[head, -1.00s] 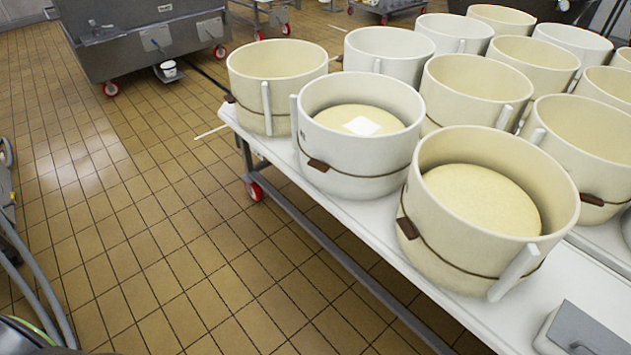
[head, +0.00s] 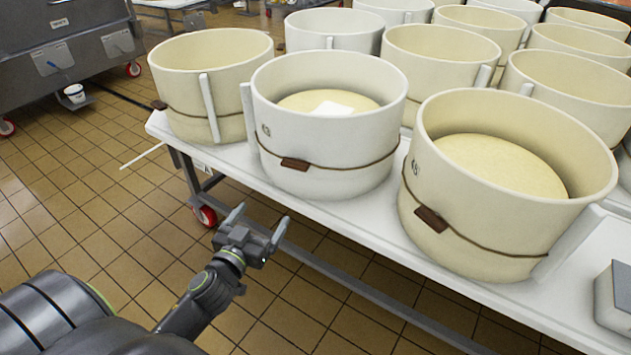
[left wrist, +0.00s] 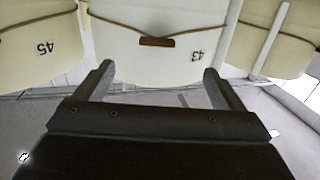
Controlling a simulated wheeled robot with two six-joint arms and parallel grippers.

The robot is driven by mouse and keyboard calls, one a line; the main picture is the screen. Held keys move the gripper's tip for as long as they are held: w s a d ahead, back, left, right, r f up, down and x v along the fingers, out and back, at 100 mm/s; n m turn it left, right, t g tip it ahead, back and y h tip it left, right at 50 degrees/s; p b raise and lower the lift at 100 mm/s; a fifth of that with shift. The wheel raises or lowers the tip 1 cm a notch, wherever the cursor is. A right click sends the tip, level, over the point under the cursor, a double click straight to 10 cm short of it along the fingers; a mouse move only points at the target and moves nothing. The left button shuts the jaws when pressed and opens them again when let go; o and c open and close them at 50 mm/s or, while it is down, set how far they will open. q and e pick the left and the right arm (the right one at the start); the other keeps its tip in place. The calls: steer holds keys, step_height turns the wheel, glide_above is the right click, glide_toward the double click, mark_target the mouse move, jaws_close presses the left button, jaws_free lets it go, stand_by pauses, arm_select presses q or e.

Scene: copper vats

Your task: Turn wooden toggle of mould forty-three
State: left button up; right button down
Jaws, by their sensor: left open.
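Mould forty-three (head: 325,135) is the white round mould at the table's front edge in the head view, with a pale curd and a white square inside. Its number shows in the left wrist view (left wrist: 197,60). Its brown wooden toggle (head: 295,164) lies on the cord around its wall, roughly horizontal. The toggle also shows in the left wrist view (left wrist: 157,42), beyond and between the fingertips. My left gripper (head: 258,221) is open and empty, below and in front of the toggle, apart from it. My right gripper is not in view.
Mould forty-five (head: 480,235) stands to the right with its own toggle (head: 431,219). A cream mould (head: 210,85) stands to the left. More moulds fill the table (head: 385,225) behind. A grey box (head: 612,295) sits at the right. The tiled floor before the table is clear.

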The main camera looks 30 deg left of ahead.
mark_target(293, 169)
arm_select(q)
steer(key=shift+w+a+r+p, duration=0.15)
steer(key=shift+w+a+p, duration=0.2)
steer(key=shift+w, duration=2.5)
steer(key=shift+w+a+r+p, duration=0.15)
steer(key=shift+w+a+p, duration=0.2)
steer(key=shift+w, duration=2.55)
steer(key=shift+w+a+r+p, duration=0.15)
steer(key=shift+w+a+p, duration=0.2)
steer(key=shift+w, duration=2.5)
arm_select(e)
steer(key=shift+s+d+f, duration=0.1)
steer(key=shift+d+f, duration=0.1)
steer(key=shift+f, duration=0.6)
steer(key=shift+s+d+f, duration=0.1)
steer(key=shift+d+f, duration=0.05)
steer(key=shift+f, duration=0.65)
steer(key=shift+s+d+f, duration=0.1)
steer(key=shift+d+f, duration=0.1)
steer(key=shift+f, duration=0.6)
arm_select(q)
steer(key=shift+c, duration=0.4)
steer(key=c, duration=0.9)
